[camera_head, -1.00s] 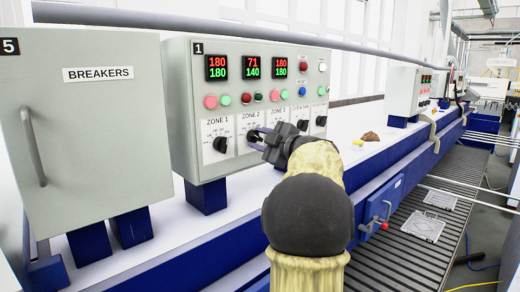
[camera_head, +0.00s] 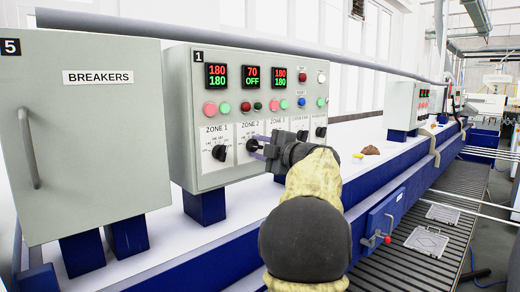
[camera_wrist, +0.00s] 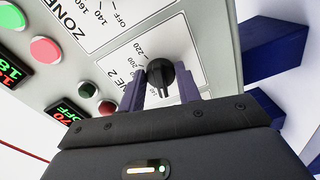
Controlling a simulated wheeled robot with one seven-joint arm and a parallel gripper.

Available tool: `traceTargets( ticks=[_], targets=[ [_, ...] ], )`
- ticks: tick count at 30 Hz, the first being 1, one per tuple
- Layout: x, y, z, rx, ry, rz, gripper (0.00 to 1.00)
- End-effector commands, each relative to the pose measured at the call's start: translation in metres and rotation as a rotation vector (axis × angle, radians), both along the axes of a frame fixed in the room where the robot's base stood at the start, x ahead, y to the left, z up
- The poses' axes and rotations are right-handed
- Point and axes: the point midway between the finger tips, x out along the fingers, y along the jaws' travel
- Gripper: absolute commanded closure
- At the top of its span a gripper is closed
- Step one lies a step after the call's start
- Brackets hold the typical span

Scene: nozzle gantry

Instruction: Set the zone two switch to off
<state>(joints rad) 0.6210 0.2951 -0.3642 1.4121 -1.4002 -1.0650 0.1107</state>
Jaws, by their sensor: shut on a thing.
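The zone two switch is a black rotary knob (camera_head: 251,145) on a white dial plate on the grey control box (camera_head: 178,120). In the wrist view the knob (camera_wrist: 161,74) sits between the two purple fingers of my gripper (camera_wrist: 160,88). My gripper (camera_head: 257,146) is shut on the knob, coming from the right in the head view. The zone two display (camera_head: 251,76) reads 70 above OFF; it also shows in the wrist view (camera_wrist: 68,112). The fingers and glare hide part of the dial marks, so the knob's pointer is hard to read.
The zone one knob (camera_head: 219,153) is close on the left. More knobs, such as the one at far right (camera_head: 321,131), and coloured buttons share the panel. A grey breaker cabinet (camera_head: 95,150) stands to the left. A conveyor (camera_head: 440,215) runs along the right.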

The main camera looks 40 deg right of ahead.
Motion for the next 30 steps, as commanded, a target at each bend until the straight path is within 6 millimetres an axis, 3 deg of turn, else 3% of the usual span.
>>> traceTargets(
  ticks=[1, 2, 4, 17, 23, 30],
  targets=[
    [0.0, 0.001, -0.001, 0.0, 0.001, 0.003, 0.89],
    [0.0, 0.001, -0.001, 0.0, 0.001, 0.003, 0.61],
    [0.0, 0.001, -0.001, 0.0, 0.001, 0.002, 0.47],
    [-0.008, -0.001, -0.001, 0.0, 0.0, -0.001, 0.46],
    [-0.037, -0.003, -0.003, 0.001, 0.0, -0.002, 0.46],
    [-0.086, -0.007, -0.003, 0.0, 0.0, -0.003, 0.46]
  ],
)
